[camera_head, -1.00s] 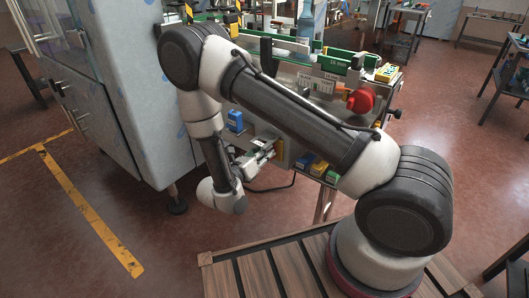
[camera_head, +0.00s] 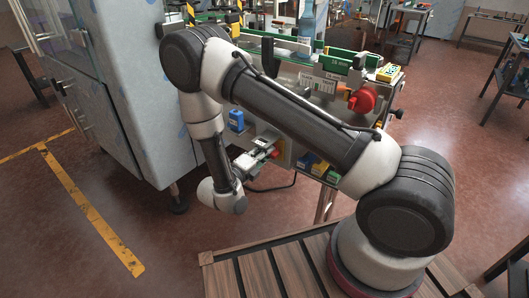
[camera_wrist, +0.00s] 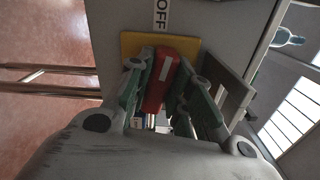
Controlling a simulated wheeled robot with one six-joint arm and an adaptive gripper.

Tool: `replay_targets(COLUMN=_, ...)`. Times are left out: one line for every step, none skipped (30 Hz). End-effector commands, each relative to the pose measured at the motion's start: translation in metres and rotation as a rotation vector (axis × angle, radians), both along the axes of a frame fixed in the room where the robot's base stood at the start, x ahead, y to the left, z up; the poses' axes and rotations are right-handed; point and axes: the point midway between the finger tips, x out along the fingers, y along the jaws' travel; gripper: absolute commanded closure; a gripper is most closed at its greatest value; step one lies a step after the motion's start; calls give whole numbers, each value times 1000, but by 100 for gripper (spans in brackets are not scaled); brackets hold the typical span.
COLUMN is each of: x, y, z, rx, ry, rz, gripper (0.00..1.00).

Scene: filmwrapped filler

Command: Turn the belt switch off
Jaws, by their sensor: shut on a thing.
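The belt switch's red handle (camera_wrist: 160,84) stands on a yellow plate (camera_wrist: 130,43) in the wrist view, under a white label reading OFF (camera_wrist: 162,15). My gripper (camera_wrist: 166,75) has a finger on each side of the handle and is shut on it. The white stripe on the handle points up the picture, leaning slightly right, roughly toward the label. In the head view my gripper (camera_head: 267,150) reaches the side of the conveyor below its deck, with a bit of red at its tip. My arm covers part of the conveyor there.
A blue item (camera_head: 236,120) stands left of my gripper. A large grey cabinet (camera_head: 135,90) stands at the left.

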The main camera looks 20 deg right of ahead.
Motion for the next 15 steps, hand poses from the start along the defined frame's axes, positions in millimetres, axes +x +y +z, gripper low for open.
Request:
replay_targets(x=0, y=1, z=-1, rx=-17, ry=25, rz=2, gripper=100)
replay_targets(x=0, y=1, z=-1, rx=-28, ry=40, rz=2, gripper=100)
replay_targets(x=1, y=1, z=-1, rx=-42, ry=59, rz=2, gripper=100)
replay_targets(x=1, y=1, z=-1, rx=-53, ry=74, rz=2, gripper=100)
replay_targets(x=1, y=1, z=-1, rx=-62, ry=86, rz=2, gripper=100)
replay_targets(x=1, y=1, z=-1, rx=-74, ry=102, rz=2, gripper=100)
replay_targets(x=1, y=1, z=-1, rx=-80, ry=113, rz=2, gripper=100)
replay_targets(x=0, y=1, z=-2, rx=-88, ry=124, rz=2, gripper=100)
replay_targets(x=1, y=1, z=-2, rx=-96, ry=135, rz=3, gripper=100)
replay_targets(x=1, y=1, z=-2, rx=-102, ry=143, rz=3, gripper=100)
replay_targets(x=0, y=1, z=-2, rx=-108, ry=151, rz=3, gripper=100)
replay_targets(x=0, y=1, z=-2, rx=-113, ry=158, rz=3, gripper=100)
replay_targets(x=0, y=1, z=-2, rx=-116, ry=163, rz=3, gripper=100)
replay_targets(x=0, y=1, z=-2, rx=-120, ry=168, rz=3, gripper=100)
replay_targets(x=0, y=1, z=-2, rx=-123, ry=172, rz=3, gripper=100)
